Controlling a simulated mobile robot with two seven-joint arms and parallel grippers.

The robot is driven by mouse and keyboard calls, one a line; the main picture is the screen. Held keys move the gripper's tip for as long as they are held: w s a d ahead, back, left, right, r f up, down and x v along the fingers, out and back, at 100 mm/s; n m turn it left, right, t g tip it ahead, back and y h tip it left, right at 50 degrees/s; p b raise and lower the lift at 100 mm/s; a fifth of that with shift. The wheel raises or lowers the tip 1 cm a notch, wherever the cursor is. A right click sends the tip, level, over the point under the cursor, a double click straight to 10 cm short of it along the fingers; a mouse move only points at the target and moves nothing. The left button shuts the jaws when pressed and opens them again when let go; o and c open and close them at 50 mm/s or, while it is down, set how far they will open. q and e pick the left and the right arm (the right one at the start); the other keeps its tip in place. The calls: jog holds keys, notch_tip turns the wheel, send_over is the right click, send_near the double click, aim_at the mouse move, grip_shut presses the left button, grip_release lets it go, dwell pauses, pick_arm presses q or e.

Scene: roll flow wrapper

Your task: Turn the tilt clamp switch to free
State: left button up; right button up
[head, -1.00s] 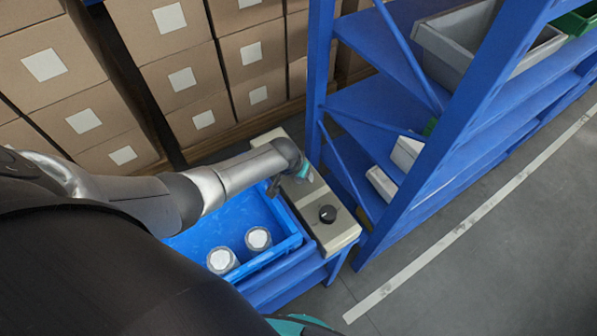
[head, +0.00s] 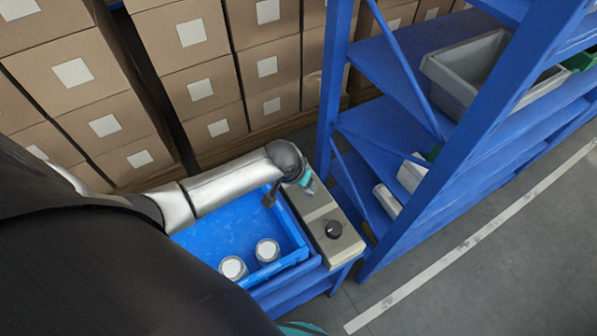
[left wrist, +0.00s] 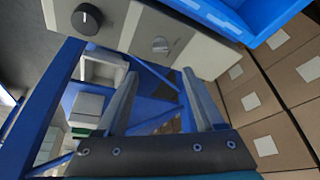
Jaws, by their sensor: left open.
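A beige control box (head: 316,222) stands at the right edge of the blue crate. It bears a round black knob (head: 333,229) near its front end. In the left wrist view the black knob (left wrist: 87,20) has a white mark, and a smaller silvery turn switch (left wrist: 160,45) sits on the same face. No lettering is readable, so I cannot tell which is the tilt clamp switch. My left gripper (left wrist: 157,80) is open and empty, with the silvery switch ahead between its fingers, apart from them. My right gripper is not in view.
The blue crate (head: 212,243) holds two white-topped round cans (head: 267,250). A blue shelf rack (head: 345,90) with grey bins (head: 470,75) stands close on the right. Stacked cartons (head: 190,70) stand behind. Grey floor (head: 480,245) is clear at the front right.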

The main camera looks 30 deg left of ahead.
pick_arm(q)
jog(key=shift+p+v, duration=0.3)
jog(key=shift+v, duration=1.3)
